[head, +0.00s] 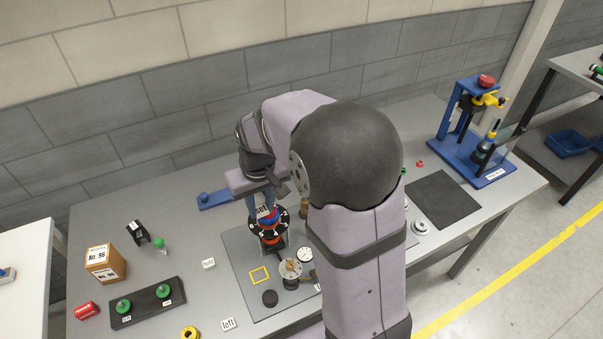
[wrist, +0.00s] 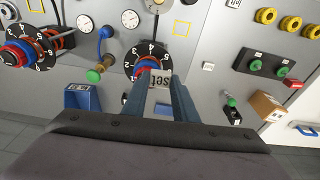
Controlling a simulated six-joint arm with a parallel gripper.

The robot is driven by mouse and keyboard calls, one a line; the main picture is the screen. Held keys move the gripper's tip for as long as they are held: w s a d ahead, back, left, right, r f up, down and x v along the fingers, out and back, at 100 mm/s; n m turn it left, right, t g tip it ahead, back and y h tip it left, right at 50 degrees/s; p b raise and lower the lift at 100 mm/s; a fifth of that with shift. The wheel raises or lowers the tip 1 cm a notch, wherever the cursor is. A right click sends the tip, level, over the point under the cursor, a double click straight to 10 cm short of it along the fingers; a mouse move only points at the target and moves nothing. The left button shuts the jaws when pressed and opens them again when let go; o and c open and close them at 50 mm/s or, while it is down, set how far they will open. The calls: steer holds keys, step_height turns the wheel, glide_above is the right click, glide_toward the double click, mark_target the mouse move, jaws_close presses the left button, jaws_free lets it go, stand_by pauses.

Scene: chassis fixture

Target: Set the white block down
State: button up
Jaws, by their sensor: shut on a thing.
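The white block (head: 262,212) has dark lettering that reads "set". My gripper (head: 260,203) is shut on it, directly in front of and above a black numbered dial with a red and blue knob (head: 269,222). In the wrist view the block (wrist: 160,79) sits between the two blue-grey fingers of my gripper (wrist: 159,88), its lettering upside down. Behind it the numbered dial (wrist: 138,66) is partly covered by the block and fingers. I cannot tell whether the block touches the dial.
The grey panel (head: 241,252) carries the dial, gauges (head: 305,254) and a yellow square outline (head: 259,275). Other white blocks, "hold" (head: 208,263) and "left" (head: 228,324), lie on the table. A cardboard box (head: 104,264) and a black tray with green knobs (head: 148,303) stand at left.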

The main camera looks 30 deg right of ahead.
steer(key=w+a+f+n+b, duration=0.15)
steer(key=w+f, duration=0.25)
steer(key=w, duration=0.4)
steer(key=w+d+f+m+b, duration=0.2)
steer(key=w+d+f+b, duration=0.5)
steer(key=w+d+b, duration=0.2)
steer(key=shift+f+b, duration=0.35)
steer(key=shift+b, duration=0.45)
steer(key=shift+s+f+p, duration=0.1)
steer(key=shift+f+p, duration=1.65)
steer(key=shift+f, duration=3.25)
steer(key=shift+f, duration=0.15)
steer(key=o, duration=1.1)
